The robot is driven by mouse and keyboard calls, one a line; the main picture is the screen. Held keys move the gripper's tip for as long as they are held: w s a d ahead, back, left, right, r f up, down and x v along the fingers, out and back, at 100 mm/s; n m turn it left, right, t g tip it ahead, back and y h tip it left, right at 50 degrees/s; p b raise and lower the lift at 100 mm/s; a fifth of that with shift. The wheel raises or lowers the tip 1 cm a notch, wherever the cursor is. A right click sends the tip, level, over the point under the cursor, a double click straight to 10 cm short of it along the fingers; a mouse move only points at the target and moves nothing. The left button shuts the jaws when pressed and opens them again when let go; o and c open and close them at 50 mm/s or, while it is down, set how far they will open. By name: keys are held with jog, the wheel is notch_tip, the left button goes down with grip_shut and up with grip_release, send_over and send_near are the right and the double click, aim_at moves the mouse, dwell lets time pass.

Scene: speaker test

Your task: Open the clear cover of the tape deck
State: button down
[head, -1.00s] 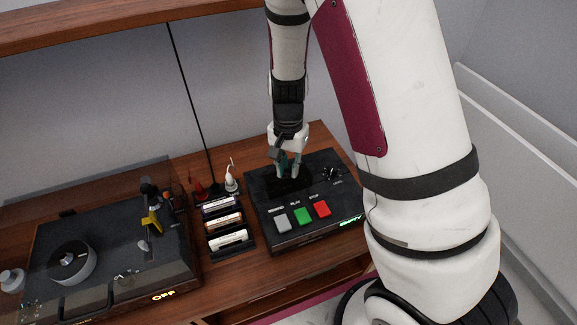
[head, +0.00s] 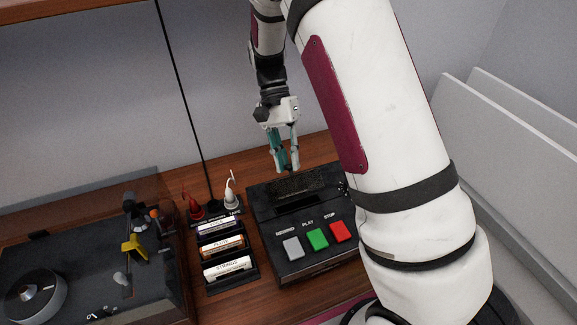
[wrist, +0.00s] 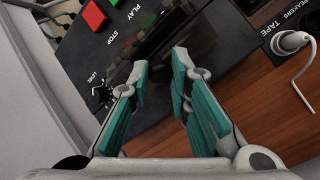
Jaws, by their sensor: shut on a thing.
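The black tape deck (head: 272,222) sits on the wooden top, with grey, green and red buttons along its front. Its dark see-through cover (head: 297,184) stands tilted up at the back of the deck, with a dark slot in front of it. The cover also shows in the wrist view (wrist: 152,42), between and beyond the fingertips. My gripper (head: 285,168) is at the cover's upper edge, its teal-padded fingers shut on it. In the wrist view my gripper (wrist: 160,64) shows a gap between its fingers; the exact contact is hard to see.
A rack of labelled tapes (head: 228,252) stands left of the deck. A turntable (head: 85,270) fills the left. My arm hides the deck's right side.

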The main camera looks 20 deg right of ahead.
jog(key=shift+w+f+g+b, duration=0.7)
jog(key=shift+w+f+b, duration=0.1)
jog(key=shift+w, duration=0.3)
jog(key=shift+g, duration=0.8)
jog(key=shift+w+f+b, duration=0.8)
jog(key=shift+f+b, duration=0.35)
jog(key=shift+b, duration=0.15)
jog(key=shift+w+f+b, duration=0.8)
jog(key=shift+f+b, duration=0.3)
jog(key=shift+b, duration=0.2)
jog(key=c, duration=1.5)
grip_release()
jog(key=shift+f, duration=0.1)
jog(key=shift+o, duration=0.2)
jog(key=shift+r, duration=0.25)
